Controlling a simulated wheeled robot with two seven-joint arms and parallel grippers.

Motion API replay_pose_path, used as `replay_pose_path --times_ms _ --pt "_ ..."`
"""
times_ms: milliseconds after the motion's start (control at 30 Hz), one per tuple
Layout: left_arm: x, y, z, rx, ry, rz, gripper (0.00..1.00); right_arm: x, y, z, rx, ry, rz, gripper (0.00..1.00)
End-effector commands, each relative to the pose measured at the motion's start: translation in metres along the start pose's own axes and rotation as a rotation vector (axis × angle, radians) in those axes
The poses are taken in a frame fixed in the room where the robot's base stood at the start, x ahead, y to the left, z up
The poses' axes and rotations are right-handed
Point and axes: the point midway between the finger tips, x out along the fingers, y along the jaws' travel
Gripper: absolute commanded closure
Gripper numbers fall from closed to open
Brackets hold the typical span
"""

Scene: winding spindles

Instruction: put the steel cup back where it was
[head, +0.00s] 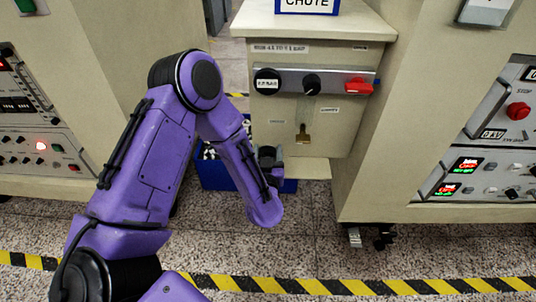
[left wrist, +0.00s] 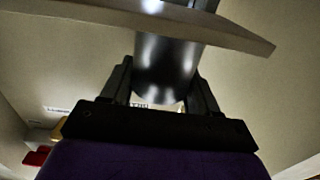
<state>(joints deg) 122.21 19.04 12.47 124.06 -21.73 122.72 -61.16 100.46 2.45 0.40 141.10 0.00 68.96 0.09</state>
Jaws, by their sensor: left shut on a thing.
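The steel cup (left wrist: 165,68) is a shiny grey cylinder in the left wrist view. My left gripper (left wrist: 163,92) is shut on it, with one dark finger on each side. In the head view the left gripper (head: 269,160) is partly hidden by my purple forearm, in front of the beige cabinet's lower part. I cannot make out the cup there. A pale ledge (left wrist: 88,14) crosses the cup in the left wrist view; I cannot tell whether they touch. My right gripper is not in view.
The beige cabinet (head: 340,128) carries a panel with black knobs and a red knob (head: 358,87). A low ledge (head: 308,171) juts from it, right of the gripper. A blue bin (head: 215,179) stands on the floor behind my arm. Control consoles flank both sides.

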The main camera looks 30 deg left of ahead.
Motion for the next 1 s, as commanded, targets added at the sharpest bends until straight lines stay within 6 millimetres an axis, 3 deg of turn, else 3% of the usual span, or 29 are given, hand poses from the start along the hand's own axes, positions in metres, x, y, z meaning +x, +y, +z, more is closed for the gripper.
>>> replay_pose_path --times_ms 100,133,200,567,1000 --pt "0.000 0.000 0.004 0.000 0.000 0.001 0.77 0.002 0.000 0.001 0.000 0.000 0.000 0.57" --pt "0.000 0.000 0.003 0.000 0.000 0.000 0.30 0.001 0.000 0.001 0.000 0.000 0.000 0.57" --pt "0.000 0.000 0.003 0.000 0.000 0.000 0.15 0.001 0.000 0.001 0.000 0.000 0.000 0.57" --pt "-0.006 0.001 -0.002 0.001 -0.001 0.002 0.15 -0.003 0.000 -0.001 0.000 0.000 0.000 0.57" --pt "-0.106 0.001 -0.002 0.003 -0.001 0.005 0.15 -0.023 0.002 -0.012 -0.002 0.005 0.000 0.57"
